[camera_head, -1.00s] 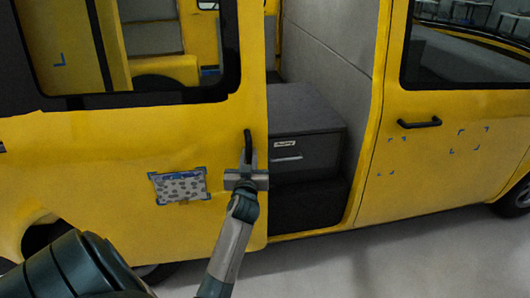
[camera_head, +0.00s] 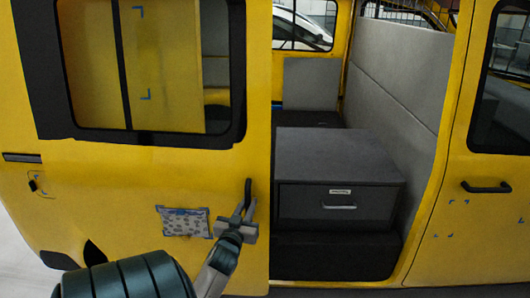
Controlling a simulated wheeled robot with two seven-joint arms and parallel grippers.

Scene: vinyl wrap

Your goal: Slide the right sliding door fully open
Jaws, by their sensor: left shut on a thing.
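The yellow right sliding door (camera_head: 120,180) of the van fills the left of the head view, with a dark-framed window in its upper part. Its black handle (camera_head: 248,193) stands upright near the door's right edge. My left gripper (camera_head: 245,212) is at the lower part of this handle and is shut on it. The door stands well open, with a wide opening to its right. My right gripper is not in view.
Inside the opening are a dark grey drawer box (camera_head: 338,180) and a grey partition panel (camera_head: 400,90). The yellow front door (camera_head: 490,210) with a black handle is at the right. A patterned patch (camera_head: 184,221) is on the sliding door.

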